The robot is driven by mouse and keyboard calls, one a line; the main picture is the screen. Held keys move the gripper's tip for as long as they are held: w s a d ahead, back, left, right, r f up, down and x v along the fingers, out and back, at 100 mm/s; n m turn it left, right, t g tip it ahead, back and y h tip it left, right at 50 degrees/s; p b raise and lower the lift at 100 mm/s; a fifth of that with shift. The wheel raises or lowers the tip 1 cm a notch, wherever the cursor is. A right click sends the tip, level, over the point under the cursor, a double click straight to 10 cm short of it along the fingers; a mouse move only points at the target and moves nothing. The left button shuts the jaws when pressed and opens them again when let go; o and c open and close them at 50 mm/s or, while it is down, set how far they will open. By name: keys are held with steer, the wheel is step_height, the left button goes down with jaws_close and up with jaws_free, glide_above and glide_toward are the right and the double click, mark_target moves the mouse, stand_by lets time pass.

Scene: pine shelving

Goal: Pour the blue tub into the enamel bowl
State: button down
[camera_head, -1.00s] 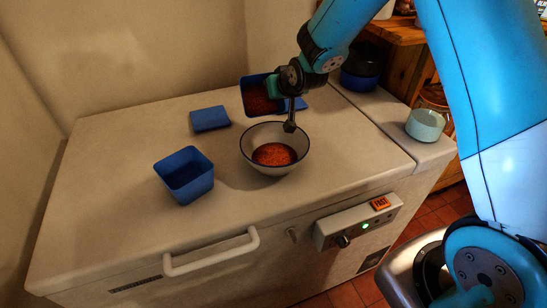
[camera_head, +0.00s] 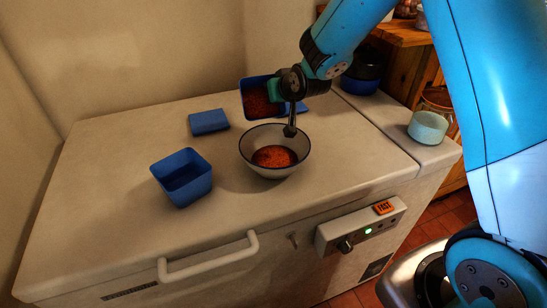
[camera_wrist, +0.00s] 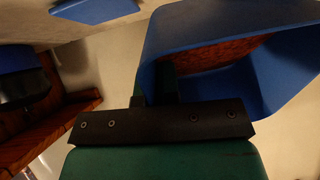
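A blue tub (camera_head: 246,104) with red-brown granular contents (camera_head: 263,98) is held in the air behind the enamel bowl, strongly tilted with its mouth turned towards the head camera. My gripper (camera_head: 279,88) is shut on its wall. In the wrist view, the tub (camera_wrist: 205,33) fills the upper right, with contents still inside, and my gripper (camera_wrist: 155,98) overlaps its near side. The enamel bowl (camera_head: 256,168), white with a dark rim, stands upright on the white chest top and holds an orange-red heap (camera_head: 274,156). No falling stream is visible.
An open blue tub (camera_head: 184,190) stands left of the bowl, with no contents visible. A flat blue lid (camera_head: 209,122) lies behind it, and another blue piece shows partly behind my gripper. A pale green bowl (camera_head: 428,127) sits on the right. The chest's front left is clear.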

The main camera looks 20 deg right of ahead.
steer(key=shift+s+r+t+b, duration=0.1)
steer(key=shift+s+t+b, duration=0.65)
steer(key=shift+b, duration=1.7)
steer(key=shift+s+r+t+b, duration=0.1)
steer(key=shift+r+t+b, duration=0.25)
steer(key=shift+b, duration=0.7)
steer(key=shift+s+a+t+b, duration=0.1)
steer(key=shift+s+t+b, duration=0.1)
steer(key=shift+t+b, duration=0.4)
steer(key=shift+s+r+b, duration=0.25)
steer(key=shift+s+b, duration=0.05)
steer(key=shift+b, duration=1.1)
steer(key=shift+r+t, duration=0.15)
steer(key=shift+t, duration=0.15)
steer(key=shift+s+b, duration=0.15)
steer(key=shift+b, duration=0.65)
steer(key=shift+s+r+t+b, duration=0.2)
steer(key=shift+t+b, duration=0.4)
steer(key=shift+b, duration=0.6)
steer(key=shift+r, duration=0.1)
